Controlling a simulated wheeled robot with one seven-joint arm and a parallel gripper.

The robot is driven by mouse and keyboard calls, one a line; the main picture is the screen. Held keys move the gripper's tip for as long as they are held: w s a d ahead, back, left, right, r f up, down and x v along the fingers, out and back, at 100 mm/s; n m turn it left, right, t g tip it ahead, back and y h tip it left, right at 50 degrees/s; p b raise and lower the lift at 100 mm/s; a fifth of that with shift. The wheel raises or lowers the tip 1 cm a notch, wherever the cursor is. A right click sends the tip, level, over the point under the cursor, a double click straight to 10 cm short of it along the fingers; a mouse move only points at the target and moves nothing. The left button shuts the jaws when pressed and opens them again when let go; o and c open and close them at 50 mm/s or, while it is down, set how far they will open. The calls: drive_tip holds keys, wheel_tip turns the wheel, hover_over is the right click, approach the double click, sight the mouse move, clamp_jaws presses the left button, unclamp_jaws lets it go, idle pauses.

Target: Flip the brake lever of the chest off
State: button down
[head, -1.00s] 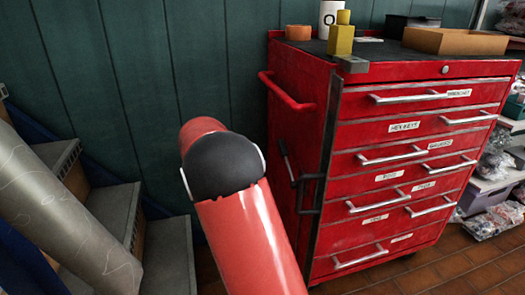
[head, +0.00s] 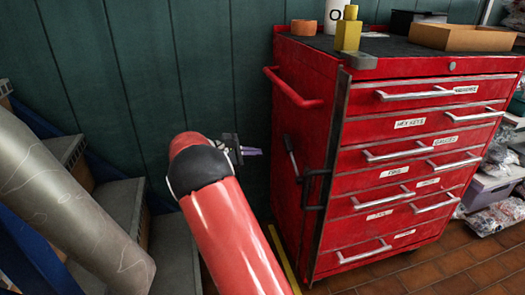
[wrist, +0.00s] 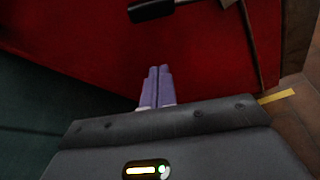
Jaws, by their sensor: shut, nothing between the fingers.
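The red tool chest (head: 300,200) stands right of my arm. Its brake lever (head: 291,156) is a dark bar on the chest's left side, upright and leaning slightly, joined to a black bracket (head: 315,187). My gripper (head: 258,152) is just left of the lever in the head view, its purple fingers pointing right. In the wrist view the purple fingers (wrist: 157,72) are together and empty, facing the red chest side (wrist: 85,45). A black grip, likely the lever's (wrist: 150,9), shows at the top edge, apart from the fingertips. The rest of it is cut off.
A red side handle (head: 292,92) sticks out above the lever. Grey steps (head: 125,220) and a large grey cylinder (head: 70,200) stand at left. A green wall (head: 130,90) is behind. A yellow floor strip (head: 281,258) runs by the chest's base.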

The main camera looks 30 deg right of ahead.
sight(292, 158)
drive_tip(key=w+x, duration=0.1)
drive_tip(key=x, duration=0.8)
drive_tip(key=s+r, duration=0.1)
drive_tip(key=s+r+p, duration=0.1)
drive_tip(key=s+r, duration=0.1)
drive_tip(key=shift+a+r, duration=0.3)
drive_tip(key=shift+a, duration=0.1)
drive_tip(key=shift+r+b, duration=0.1)
drive_tip(key=shift+b, duration=0.25)
